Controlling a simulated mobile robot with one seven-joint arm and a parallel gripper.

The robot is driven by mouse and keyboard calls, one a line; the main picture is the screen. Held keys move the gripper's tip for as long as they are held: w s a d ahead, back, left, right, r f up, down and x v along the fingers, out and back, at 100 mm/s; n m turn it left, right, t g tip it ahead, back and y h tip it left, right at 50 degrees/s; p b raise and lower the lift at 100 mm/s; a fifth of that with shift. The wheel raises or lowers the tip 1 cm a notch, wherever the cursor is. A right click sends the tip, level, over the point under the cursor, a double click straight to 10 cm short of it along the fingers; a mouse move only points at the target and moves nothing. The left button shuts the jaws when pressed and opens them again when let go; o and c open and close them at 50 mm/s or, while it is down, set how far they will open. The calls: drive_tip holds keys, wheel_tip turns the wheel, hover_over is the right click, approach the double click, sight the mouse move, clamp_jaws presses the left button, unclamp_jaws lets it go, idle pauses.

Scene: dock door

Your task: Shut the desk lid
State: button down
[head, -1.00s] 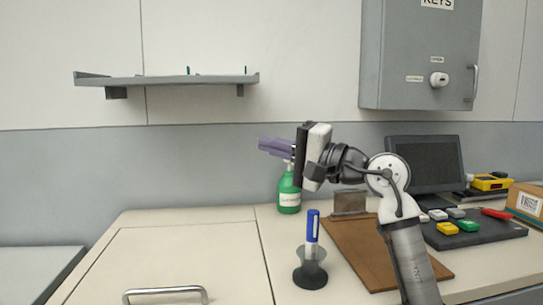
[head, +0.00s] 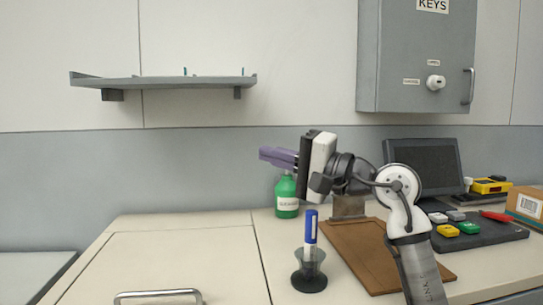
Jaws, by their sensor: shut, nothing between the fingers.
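The desk lid (head: 170,262) is a cream panel at the lower left of the head view. It lies flat in the desk top, with a thin seam around it. Its metal bar handle (head: 158,294) is at the bottom edge of the picture, and the lid's front edge is out of view. My gripper (head: 262,154) has purple fingers, shut and empty, pointing left. It is in the air above the back of the desk, up and to the right of the lid, apart from it.
A green bottle (head: 287,197) stands below my gripper. A blue marker (head: 310,229) stands in a dark holder (head: 309,278) right of the lid. A brown clipboard (head: 366,258), monitor (head: 425,167) and button panel (head: 470,232) are further right. A shelf (head: 165,82) and key cabinet (head: 415,60) hang on the wall.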

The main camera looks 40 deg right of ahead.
drive_tip(key=b+v, duration=0.1)
drive_tip(key=v, duration=1.2)
drive_tip(key=shift+s+f, duration=0.1)
drive_tip(key=shift+s, duration=0.05)
